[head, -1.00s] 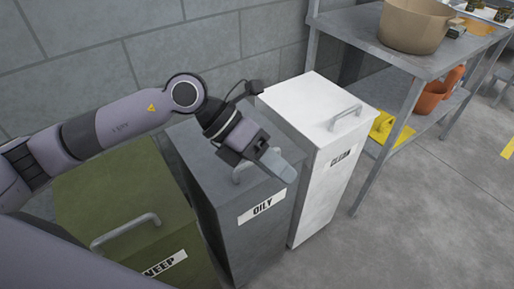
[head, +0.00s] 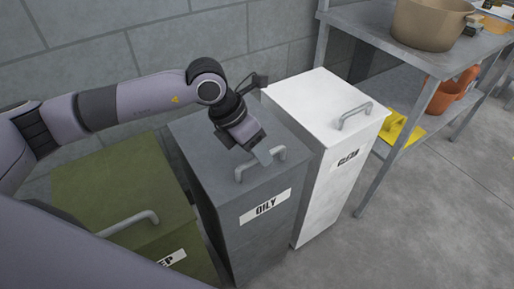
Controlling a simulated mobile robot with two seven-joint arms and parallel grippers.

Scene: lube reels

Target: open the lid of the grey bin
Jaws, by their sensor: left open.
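The grey bin (head: 241,217) stands between a green bin and a white bin. Its front label reads "OILY". Its lid (head: 200,150) is shut, with a bar handle (head: 262,166) near the front edge. My left gripper (head: 263,156) is open, pointing down just above and behind the handle. I cannot tell whether its fingers touch the handle. The far part of the lid is partly hidden by my left arm. My right gripper is not in view.
The green bin (head: 105,180) is close on the left and the white bin (head: 318,200) close on the right, both shut. A metal shelf table (head: 365,18) with a tan pot (head: 428,22) stands at the right. A block wall is behind. The floor in front is clear.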

